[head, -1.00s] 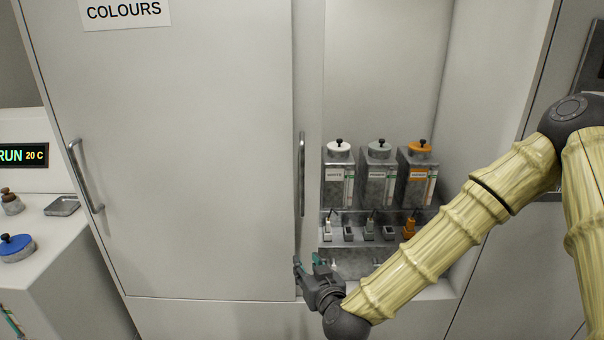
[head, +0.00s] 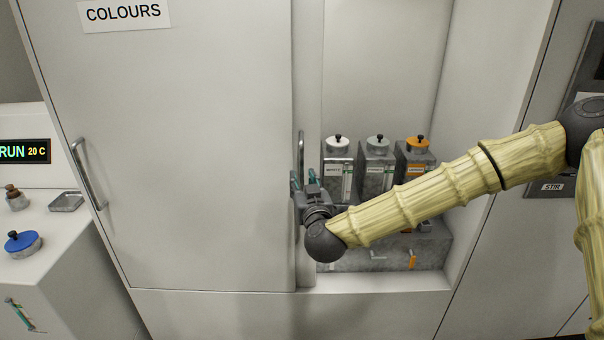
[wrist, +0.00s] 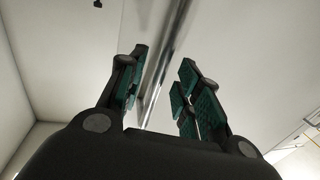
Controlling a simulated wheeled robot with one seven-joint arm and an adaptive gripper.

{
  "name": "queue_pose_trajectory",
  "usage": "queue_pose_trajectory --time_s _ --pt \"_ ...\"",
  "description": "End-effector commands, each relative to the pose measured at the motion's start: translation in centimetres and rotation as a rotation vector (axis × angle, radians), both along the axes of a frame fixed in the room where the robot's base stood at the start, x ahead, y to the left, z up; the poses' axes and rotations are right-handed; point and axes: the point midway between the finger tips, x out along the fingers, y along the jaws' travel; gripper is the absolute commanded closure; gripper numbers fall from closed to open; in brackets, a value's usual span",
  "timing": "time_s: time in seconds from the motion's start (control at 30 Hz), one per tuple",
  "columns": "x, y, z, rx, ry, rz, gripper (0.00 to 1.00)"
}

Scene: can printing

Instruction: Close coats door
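A narrow pale door panel (head: 311,120) shows just right of the door labelled COLOURS (head: 200,180). It carries a vertical metal bar handle (head: 300,148), and the bay to its right stands open. No coats label is in view. My gripper (head: 305,179) is at the lower part of this handle and hides its lower end. In the wrist view, my gripper (wrist: 161,82) is open, and the shiny handle bar (wrist: 165,60) runs between its two green-padded fingers. Contact is unclear.
Several canisters, including an orange-lidded one (head: 414,160), stand on a grey stepped rack (head: 400,252) inside the open bay, behind my forearm. The COLOURS door has its own handle (head: 88,173) at left. A bench (head: 70,235) with a blue-lidded pot (head: 22,243) stands far left.

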Motion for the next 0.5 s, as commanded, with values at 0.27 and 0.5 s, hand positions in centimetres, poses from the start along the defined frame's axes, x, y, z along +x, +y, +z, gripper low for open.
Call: queue_pose_trajectory --time_s 0.27,0.5 --pt "2.3 0.5 0.0 0.001 0.001 -0.001 0.66" --pt "2.6 0.5 0.0 0.0 0.001 0.0 0.66"
